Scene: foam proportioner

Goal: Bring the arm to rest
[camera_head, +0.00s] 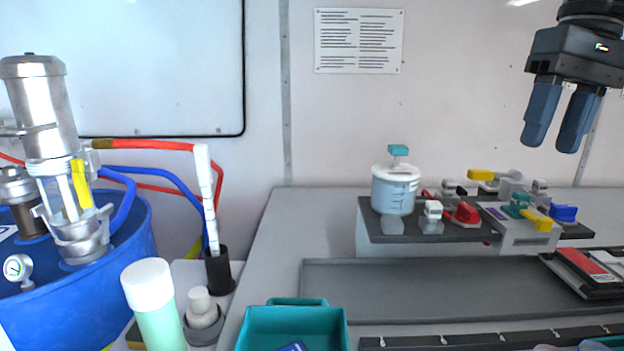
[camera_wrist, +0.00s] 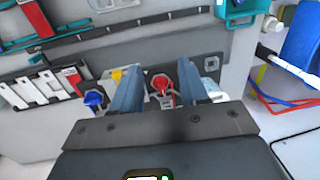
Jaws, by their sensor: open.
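My gripper (camera_head: 556,140) hangs at the upper right of the head view, fingers pointing down. Its two blue-grey fingers are apart, with nothing between them. It is in the air above the right part of the bench, clear of the proportioner block (camera_head: 528,240) below it. In the wrist view my gripper (camera_wrist: 160,80) shows both fingers spread, with a red knob (camera_wrist: 162,84) seen beyond the gap. A blue knob (camera_wrist: 93,99) and a yellow handle (camera_wrist: 117,76) show to the left of the fingers. The upper arm is out of view.
A white-lidded jug (camera_head: 394,194) stands on the dark plate beside red, yellow and blue handles. A teal bin (camera_head: 291,330), a pale green bottle (camera_head: 153,305) and a blue drum (camera_head: 60,310) with a metal pump stand at left. The grey tray (camera_head: 420,290) is bare.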

